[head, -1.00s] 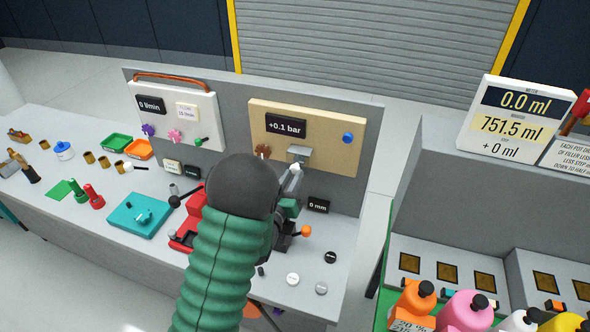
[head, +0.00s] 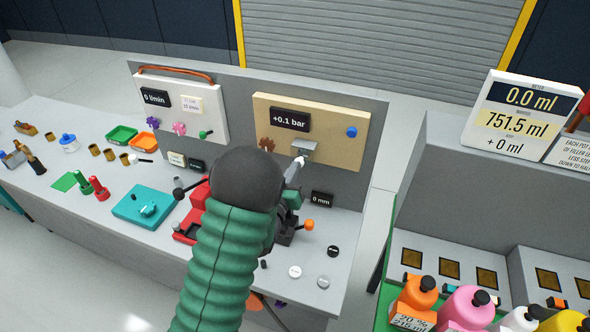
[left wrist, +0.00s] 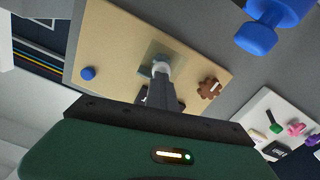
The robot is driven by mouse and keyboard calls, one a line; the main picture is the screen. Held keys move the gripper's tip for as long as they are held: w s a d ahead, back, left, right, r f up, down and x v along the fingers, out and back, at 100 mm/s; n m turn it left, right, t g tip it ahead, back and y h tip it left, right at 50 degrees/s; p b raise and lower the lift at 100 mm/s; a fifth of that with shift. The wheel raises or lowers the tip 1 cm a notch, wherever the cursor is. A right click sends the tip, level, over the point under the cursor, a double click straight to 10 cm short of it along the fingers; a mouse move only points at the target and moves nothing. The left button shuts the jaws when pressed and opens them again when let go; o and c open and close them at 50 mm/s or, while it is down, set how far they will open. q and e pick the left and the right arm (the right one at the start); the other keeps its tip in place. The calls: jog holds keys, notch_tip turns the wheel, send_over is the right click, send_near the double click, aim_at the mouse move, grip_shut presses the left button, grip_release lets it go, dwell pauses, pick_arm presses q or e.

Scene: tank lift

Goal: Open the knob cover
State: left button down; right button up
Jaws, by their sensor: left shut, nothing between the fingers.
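The knob cover (head: 306,148) is a small grey flap on the tan panel, below the "+0.1 bar" display. In the left wrist view the cover (left wrist: 153,50) is a grey-green plate with a pale round part at the fingertips. My left gripper (head: 301,161) is shut and empty, with its pale tip at the lower edge of the cover. The left wrist view shows the same gripper (left wrist: 161,72) pointing at the cover. I cannot tell whether it touches. Any knob under the cover is hidden. My right gripper is not in view.
A brown toothed knob (head: 266,144) and a blue knob (head: 351,131) flank the cover on the tan panel (head: 335,110). A "0 mm" display (head: 321,199) and an orange-tipped lever (head: 309,225) are below. A white panel (head: 205,95) is to the left.

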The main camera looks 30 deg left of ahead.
pick_arm(q)
jog(key=shift+w+d+r, duration=0.1)
jog(key=shift+w+r, duration=0.05)
jog(key=shift+w, duration=0.05)
dwell(0.5)
jog(key=c, duration=2.2)
grip_release()
